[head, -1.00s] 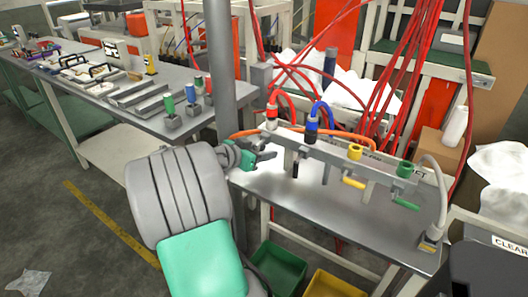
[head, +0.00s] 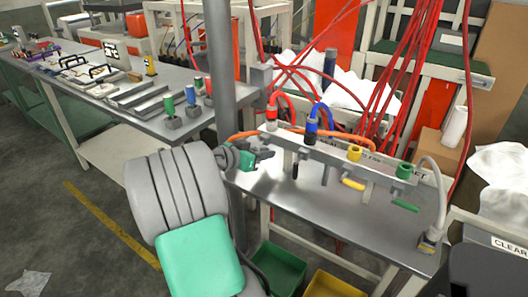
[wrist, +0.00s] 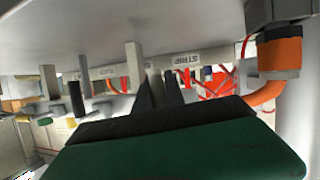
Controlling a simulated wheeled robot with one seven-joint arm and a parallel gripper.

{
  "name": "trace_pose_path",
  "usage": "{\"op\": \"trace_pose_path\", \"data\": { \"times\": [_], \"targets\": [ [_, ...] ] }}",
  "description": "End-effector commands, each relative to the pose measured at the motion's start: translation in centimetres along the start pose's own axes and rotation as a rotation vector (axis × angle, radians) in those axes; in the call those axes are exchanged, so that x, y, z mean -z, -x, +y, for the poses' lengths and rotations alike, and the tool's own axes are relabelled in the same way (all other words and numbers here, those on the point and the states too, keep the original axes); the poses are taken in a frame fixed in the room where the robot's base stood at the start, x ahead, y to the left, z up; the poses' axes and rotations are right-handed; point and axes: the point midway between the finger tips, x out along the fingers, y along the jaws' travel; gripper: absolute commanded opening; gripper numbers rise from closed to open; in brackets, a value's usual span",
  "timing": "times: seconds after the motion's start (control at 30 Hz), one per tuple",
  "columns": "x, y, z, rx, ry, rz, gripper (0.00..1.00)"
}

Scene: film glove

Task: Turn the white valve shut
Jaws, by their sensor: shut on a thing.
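The grey valve manifold (head: 335,160) runs along the metal bench, with red, blue, yellow and green hose fittings on top. A black handle (head: 295,171), a yellow handle (head: 353,184) and a green handle (head: 405,206) show along its front. My gripper (head: 264,153) is at the manifold's left end, below the red-and-white fitting (head: 272,114), shut on what seems to be the white valve's handle. The handle is almost wholly hidden by the fingers. In the wrist view, the dark fingers (wrist: 160,92) stand close together, with a narrow pale strip between them.
A grey upright post (head: 221,70) stands close behind my arm. An orange hose (head: 345,139) runs behind the manifold, and red hoses hang above. The bench top (head: 330,210) in front of the handles is clear. Green and yellow bins (head: 278,268) sit below.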

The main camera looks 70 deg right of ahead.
Motion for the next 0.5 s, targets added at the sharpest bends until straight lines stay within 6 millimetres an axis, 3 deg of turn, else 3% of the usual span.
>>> {"op": "trace_pose_path", "data": {
  "times": [0.2, 0.5],
  "targets": [
    [0.45, 0.01, 0.99, -0.106, 0.253, 0.052, 0.0],
    [0.35, -0.05, 1.11, -0.115, 0.273, 0.057, 0.0]
  ]
}}
